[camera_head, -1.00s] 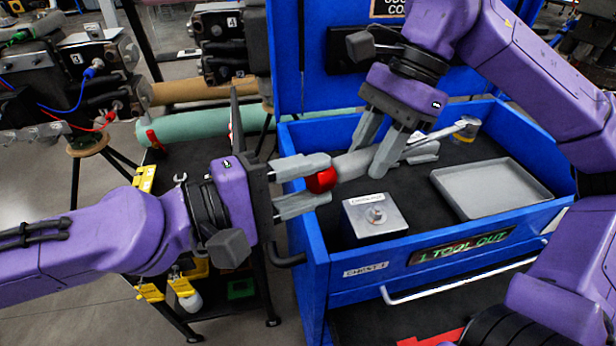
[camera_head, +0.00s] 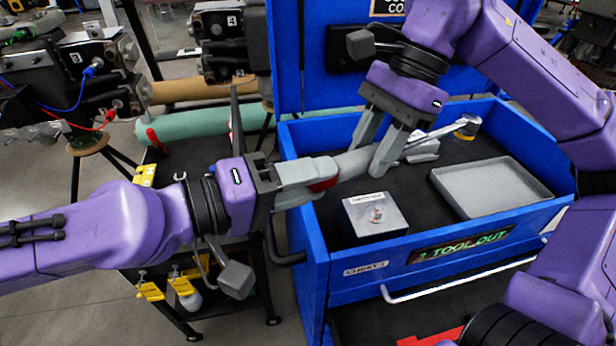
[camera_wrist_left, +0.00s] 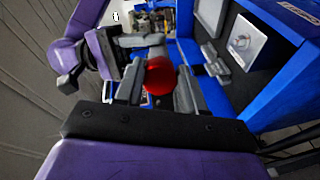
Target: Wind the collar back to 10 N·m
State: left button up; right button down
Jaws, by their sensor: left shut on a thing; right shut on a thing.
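The torque wrench (camera_head: 350,163) is held above the open blue drawer, its grey handle to the left and its thin shaft running up and right. Its red collar (camera_head: 324,184) is at the handle's left end, mostly covered by my left fingers. In the left wrist view the collar (camera_wrist_left: 158,76) sits between both fingers. My left gripper (camera_head: 308,180) is shut on the collar from the left, its fingers one nearly in front of the other. My right gripper (camera_head: 378,152) is shut on the grey handle from above. The collar's scale cannot be read.
A square metal block (camera_head: 375,214) with a stud stands in the drawer below the wrench. A grey tray (camera_head: 492,186) lies at right. A yellow-banded cylinder (camera_head: 467,126) stands behind. The blue drawer wall (camera_head: 308,255) is just under my left gripper.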

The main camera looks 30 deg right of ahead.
pick_arm(q)
jog(key=shift+f, duration=0.1)
jog(key=o, duration=1.1)
jog(key=shift+c, duration=0.2)
jog(key=a+r, duration=0.1)
jog(key=a, duration=1)
jog(key=shift+a+r, duration=0.35)
jog(key=shift+a, duration=0.05)
